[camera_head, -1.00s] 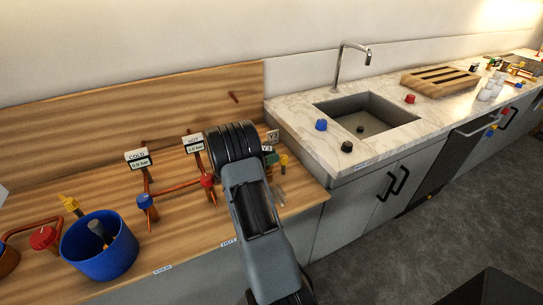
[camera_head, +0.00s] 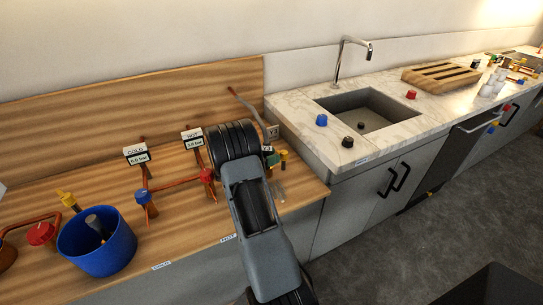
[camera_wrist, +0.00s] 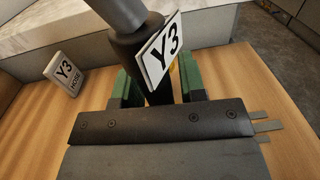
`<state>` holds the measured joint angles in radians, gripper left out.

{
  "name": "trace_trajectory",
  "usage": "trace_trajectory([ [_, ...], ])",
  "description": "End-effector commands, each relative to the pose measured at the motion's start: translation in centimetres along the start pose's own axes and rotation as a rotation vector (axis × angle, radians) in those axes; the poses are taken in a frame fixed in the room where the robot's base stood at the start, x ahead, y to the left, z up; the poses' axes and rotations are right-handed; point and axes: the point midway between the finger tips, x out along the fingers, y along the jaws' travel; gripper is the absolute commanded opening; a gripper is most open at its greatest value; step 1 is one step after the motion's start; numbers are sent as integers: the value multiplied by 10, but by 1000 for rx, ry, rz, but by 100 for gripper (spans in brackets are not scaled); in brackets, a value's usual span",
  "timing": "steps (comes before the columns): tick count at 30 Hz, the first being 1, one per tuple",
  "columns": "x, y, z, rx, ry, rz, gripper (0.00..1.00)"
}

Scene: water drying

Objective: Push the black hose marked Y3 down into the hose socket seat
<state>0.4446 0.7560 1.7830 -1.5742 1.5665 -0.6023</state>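The black hose (camera_wrist: 156,88) stands between the green fingers of my gripper (camera_wrist: 158,90) in the wrist view, with a white Y3 tag (camera_wrist: 162,50) on it. The fingers close on it from both sides. Its grey upper part (camera_wrist: 120,12) rises out of that frame, and in the head view a thin grey length (camera_head: 246,105) slants up behind my wrist. My gripper (camera_head: 270,158) is at the right end of the wooden counter, mostly behind my wrist. The hose's lower end and the socket seat are hidden.
A Y3 HOSE sign (camera_wrist: 65,76) stands on the wood beside my gripper. Copper pipes with a red valve (camera_head: 207,175) and blue valve (camera_head: 143,196) lie left. A blue bucket (camera_head: 97,243) and the sink (camera_head: 365,112) are farther off.

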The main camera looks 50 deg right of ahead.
Motion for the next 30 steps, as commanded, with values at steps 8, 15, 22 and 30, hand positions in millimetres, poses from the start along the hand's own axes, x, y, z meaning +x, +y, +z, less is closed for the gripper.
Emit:
trace_trajectory([
  [8, 0, 0, 0, 0, 0, 0, 52],
  [15, 0, 0, 9, 0, 0, 0, 52],
  [22, 0, 0, 47, 2, 0, 0, 52],
  [30, 0, 0, 90, 1, 0, 0, 52],
])
